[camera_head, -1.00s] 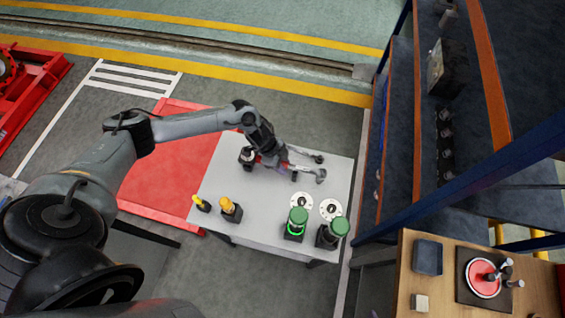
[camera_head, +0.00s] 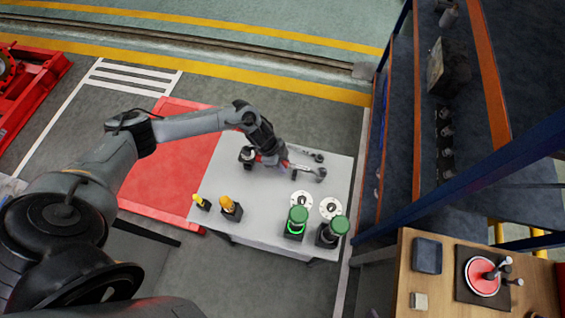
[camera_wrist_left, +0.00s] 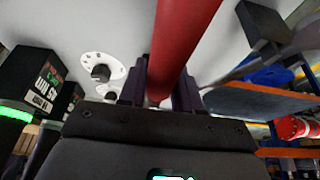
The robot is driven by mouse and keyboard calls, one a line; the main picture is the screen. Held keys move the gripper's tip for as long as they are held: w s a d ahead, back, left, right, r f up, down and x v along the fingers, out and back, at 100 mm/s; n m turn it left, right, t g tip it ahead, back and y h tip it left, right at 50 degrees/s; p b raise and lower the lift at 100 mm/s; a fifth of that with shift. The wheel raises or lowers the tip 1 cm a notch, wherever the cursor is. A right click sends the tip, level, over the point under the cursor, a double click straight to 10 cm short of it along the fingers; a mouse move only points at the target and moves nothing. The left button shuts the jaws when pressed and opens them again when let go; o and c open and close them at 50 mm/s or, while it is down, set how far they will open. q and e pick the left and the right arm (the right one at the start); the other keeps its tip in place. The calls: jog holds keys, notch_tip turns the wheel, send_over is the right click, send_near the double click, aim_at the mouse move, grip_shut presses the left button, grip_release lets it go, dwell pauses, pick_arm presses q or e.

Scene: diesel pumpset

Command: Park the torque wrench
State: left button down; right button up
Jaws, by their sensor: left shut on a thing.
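My left gripper (camera_head: 282,160) is over the grey table (camera_head: 220,178). It is shut on the red handle of the torque wrench, which runs between the fingers in the left wrist view (camera_wrist_left: 182,45). In the head view the arm and gripper hide much of the wrench. Two small dark supports stand on the table to the right of the gripper, an upper one (camera_head: 318,157) and a lower one (camera_head: 321,175). I cannot tell whether the wrench touches them. My right gripper is not in view.
Two green-capped units (camera_head: 297,216) (camera_head: 338,226) and two white discs (camera_head: 301,199) (camera_head: 330,208) occupy the table's front right. Two yellow-topped items (camera_head: 231,207) (camera_head: 201,202) stand front left. Blue shelving (camera_head: 398,120) rises close to the right.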

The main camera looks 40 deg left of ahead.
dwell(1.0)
pick_arm(q)
jog(key=shift+f, duration=0.35)
dwell(0.3)
jog(key=shift+f+b, duration=0.5)
jog(key=shift+f, duration=0.2)
jog(key=c, duration=0.8)
grip_release()
jog(key=shift+o, duration=0.5)
